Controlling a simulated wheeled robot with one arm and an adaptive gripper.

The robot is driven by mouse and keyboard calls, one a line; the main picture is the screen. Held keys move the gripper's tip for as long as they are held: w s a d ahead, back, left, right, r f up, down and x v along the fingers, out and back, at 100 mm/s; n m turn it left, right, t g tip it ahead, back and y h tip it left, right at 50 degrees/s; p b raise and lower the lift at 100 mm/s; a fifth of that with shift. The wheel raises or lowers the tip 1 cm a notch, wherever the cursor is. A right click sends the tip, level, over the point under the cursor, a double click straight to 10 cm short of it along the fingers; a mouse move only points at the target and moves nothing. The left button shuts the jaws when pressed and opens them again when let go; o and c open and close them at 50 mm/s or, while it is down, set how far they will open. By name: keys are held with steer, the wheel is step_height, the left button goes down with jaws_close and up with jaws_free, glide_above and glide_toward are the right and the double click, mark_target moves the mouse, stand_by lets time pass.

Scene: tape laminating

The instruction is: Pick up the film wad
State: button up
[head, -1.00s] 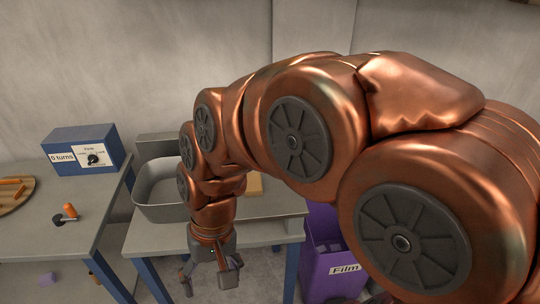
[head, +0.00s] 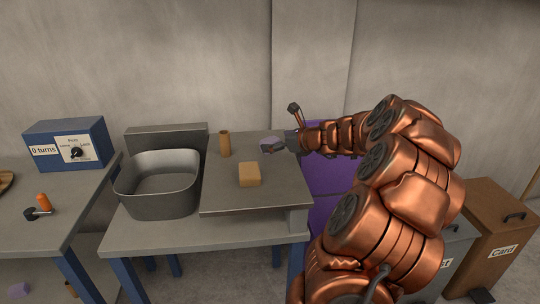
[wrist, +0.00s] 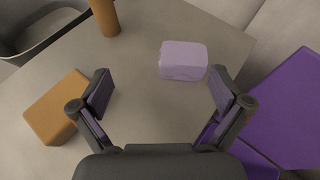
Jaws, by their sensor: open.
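The film wad, a pale lilac rounded block (wrist: 183,60), lies on the grey board near its edge in the wrist view. In the head view it shows as a small lilac patch (head: 269,143) beside my gripper (head: 282,128). In the wrist view my gripper (wrist: 160,90) is open and empty, one finger on each side. The wad lies ahead of the fingertips, nearer the right finger and apart from both.
A tan block (head: 249,174) and a brown cylinder (head: 224,144) stand on the board, with a grey basin (head: 160,188) to the left. A purple bin (head: 325,180) is beyond the table's right edge. Another lilac lump (head: 18,290) lies on the floor.

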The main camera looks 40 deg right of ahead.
mark_target(274, 142)
steer(key=d, duration=0.1)
steer(key=d+m, duration=0.1)
steer(key=s+d+f+h, duration=0.1)
steer(key=shift+d+f+m, duration=0.1)
steer(key=shift+d+m, duration=0.05)
steer(key=shift+m, duration=0.15)
steer(key=shift+a+b+x, duration=0.2)
steer(key=shift+b+x, duration=0.6)
steer(key=shift+x, duration=2.95)
steer(key=shift+w, duration=0.1)
steer(key=shift+c, duration=0.2)
steer(key=c, duration=0.8)
